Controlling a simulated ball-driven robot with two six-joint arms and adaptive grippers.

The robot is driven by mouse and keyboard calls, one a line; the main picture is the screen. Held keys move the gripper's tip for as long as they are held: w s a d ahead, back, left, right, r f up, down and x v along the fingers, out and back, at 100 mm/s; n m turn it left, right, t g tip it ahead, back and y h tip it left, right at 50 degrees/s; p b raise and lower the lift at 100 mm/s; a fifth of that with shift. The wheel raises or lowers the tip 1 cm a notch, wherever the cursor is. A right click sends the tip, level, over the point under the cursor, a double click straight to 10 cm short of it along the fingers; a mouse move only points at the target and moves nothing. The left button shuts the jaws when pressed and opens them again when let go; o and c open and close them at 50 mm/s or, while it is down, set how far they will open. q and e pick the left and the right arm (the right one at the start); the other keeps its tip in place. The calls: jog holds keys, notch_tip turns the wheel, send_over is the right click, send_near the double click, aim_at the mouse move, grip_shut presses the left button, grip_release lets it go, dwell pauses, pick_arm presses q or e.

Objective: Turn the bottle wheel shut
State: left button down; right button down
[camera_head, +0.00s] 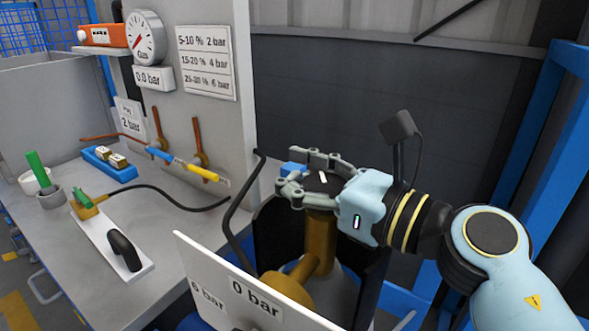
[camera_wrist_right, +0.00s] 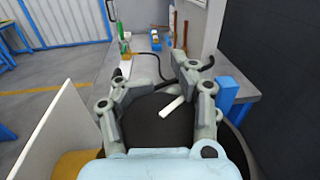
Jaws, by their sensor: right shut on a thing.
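The bottle wheel (camera_head: 318,184) is a dark round disc with a white mark on top. It sits on a brass valve (camera_head: 320,238) above the bottle, which is mostly hidden in a dark holder. My right gripper (camera_head: 291,178) reaches in from the right and is shut on the wheel, its two fingers around opposite sides of the rim. In the right wrist view the wheel (camera_wrist_right: 155,128) lies between the fingers, its white mark slanting. A round gauge (camera_head: 146,37) on the panel has a red needle, with a "0.0 bar" label (camera_head: 154,79) below. My left gripper is out of view.
A white board (camera_head: 252,296) reading "0 bar" and "6 bar" stands in front of the valve. A black hose (camera_head: 240,208) runs close to the wheel's left. The grey bench (camera_head: 180,231) at left holds small fittings. A dark wall is behind.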

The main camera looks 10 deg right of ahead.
jog(key=c, duration=1.4)
grip_release()
jog(key=o, duration=0.4)
jog(key=shift+s+d, duration=0.2)
jog(key=shift+s, duration=0.05)
jog(key=o, duration=0.3)
jog(key=shift+w+a, duration=0.1)
jog(key=shift+w, duration=0.05)
jog(key=v, duration=1.2)
